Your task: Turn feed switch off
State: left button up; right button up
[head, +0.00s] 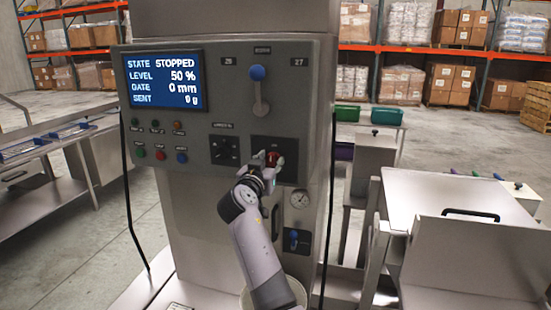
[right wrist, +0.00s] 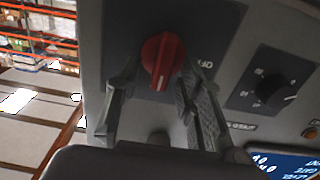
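The feed switch is a red rotary knob (head: 273,160) on a dark plate at the lower right of the grey control panel (head: 300,110). In the right wrist view the red knob (right wrist: 161,61) shows a pale line on its face, with part of an "OFF" label beside it. My right gripper (head: 268,160) is at the knob. In the right wrist view its two fingers (right wrist: 150,85) stand apart on either side of the knob; whether they touch it I cannot tell. The display (head: 160,79) reads STOPPED, level 50 %, gate 0 mm. My left gripper is not in view.
A blue-tipped lever (head: 258,88) is above the knob and a black selector (head: 224,150) is to its left. Small coloured buttons (head: 160,154) sit further left. Steel bins (head: 450,205) stand at the right.

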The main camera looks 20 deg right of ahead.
jog(key=shift+s+a+r, duration=0.1)
jog(key=shift+s+a, duration=0.05)
jog(key=shift+a, duration=0.05)
jog(key=shift+d, duration=0.1)
grip_shut()
